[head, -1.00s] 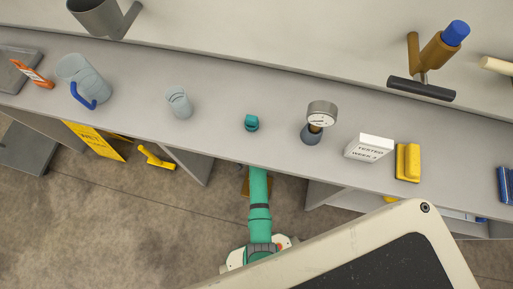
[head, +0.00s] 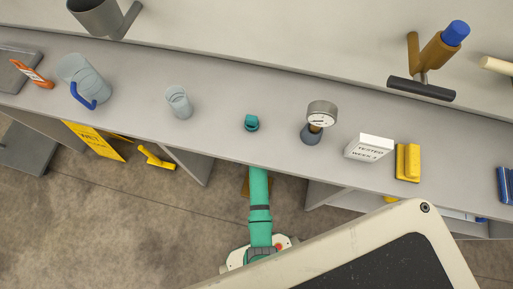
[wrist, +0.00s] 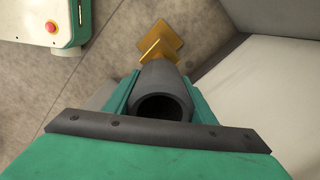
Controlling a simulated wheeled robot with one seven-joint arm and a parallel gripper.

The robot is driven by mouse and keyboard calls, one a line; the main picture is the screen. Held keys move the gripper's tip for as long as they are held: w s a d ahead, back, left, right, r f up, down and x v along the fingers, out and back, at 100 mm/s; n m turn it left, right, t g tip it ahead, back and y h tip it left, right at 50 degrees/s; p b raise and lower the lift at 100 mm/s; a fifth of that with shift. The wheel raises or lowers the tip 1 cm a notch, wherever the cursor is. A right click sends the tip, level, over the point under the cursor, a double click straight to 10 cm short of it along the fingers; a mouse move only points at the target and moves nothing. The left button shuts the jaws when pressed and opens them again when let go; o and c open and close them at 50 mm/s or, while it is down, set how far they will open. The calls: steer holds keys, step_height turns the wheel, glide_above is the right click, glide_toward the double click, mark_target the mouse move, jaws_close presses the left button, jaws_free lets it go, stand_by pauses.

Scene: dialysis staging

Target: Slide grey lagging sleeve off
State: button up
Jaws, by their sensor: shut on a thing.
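My gripper (wrist: 155,120) is shut on a grey lagging sleeve (wrist: 162,78) in the wrist view. The sleeve is a dull grey tube between the two green fingers, with its dark open end facing the camera. A brass-coloured angular piece (wrist: 162,42) shows just beyond the far end of the sleeve. I cannot tell whether the sleeve is around it or clear of it. In the head view my green arm reaches up to the bench's front edge, and the gripper and sleeve are hidden there. A brown piece (head: 245,187) shows beside the arm below that edge.
The grey bench (head: 215,125) holds a small teal item (head: 251,123), a gauge (head: 321,112), a white box (head: 370,147), a yellow block (head: 407,162), a clear cup (head: 178,102) and a jug (head: 82,78). A yellow sign (head: 95,141) stands below. A pale panel (wrist: 275,85) is close at right.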

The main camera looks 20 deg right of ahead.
steer(key=shift+r, duration=1.95)
steer(key=shift+w, duration=0.1)
